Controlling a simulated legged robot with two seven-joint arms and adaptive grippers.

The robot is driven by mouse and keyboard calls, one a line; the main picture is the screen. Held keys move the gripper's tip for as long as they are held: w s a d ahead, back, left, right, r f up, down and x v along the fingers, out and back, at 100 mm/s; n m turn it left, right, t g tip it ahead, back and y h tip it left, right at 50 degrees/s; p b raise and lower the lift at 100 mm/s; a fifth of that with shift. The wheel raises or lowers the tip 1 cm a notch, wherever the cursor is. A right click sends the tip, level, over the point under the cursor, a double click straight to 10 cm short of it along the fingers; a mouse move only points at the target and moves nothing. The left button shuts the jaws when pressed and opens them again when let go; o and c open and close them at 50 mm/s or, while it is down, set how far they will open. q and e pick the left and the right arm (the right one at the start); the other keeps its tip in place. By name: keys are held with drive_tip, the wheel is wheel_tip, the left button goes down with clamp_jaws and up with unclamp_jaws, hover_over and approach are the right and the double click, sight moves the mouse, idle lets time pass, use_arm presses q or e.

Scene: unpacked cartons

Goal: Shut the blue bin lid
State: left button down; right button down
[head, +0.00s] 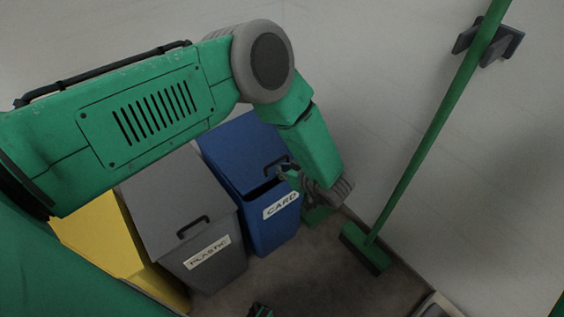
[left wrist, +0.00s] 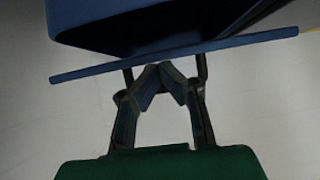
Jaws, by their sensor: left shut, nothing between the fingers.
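The blue bin (head: 275,228), labelled CARD, stands by the wall in the head view. Its blue lid (head: 232,150) has a black handle and sits slightly ajar, with a dark gap under its front edge. In the left wrist view the lid (left wrist: 245,41) is a thin slab apart from the bin body (left wrist: 130,14) along a wedge-shaped gap. My left gripper (head: 287,172) is at the lid's front edge, by the handle. In the wrist view its fingers (left wrist: 153,73) are shut and empty close to the lid edge; whether they touch it is unclear.
A grey bin (head: 215,270) labelled PLASTIC and a yellow bin (head: 100,235) stand left of the blue one. A green broom (head: 430,135) leans on the wall at right. A small dark green part (head: 260,310), perhaps my right gripper, shows at the bottom edge. Floor in front is clear.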

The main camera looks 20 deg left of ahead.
use_arm(q)
drive_tip(key=shift+a+f+b, duration=0.3)
drive_tip(key=shift+f, duration=0.55)
drive_tip(key=shift+d, duration=0.2)
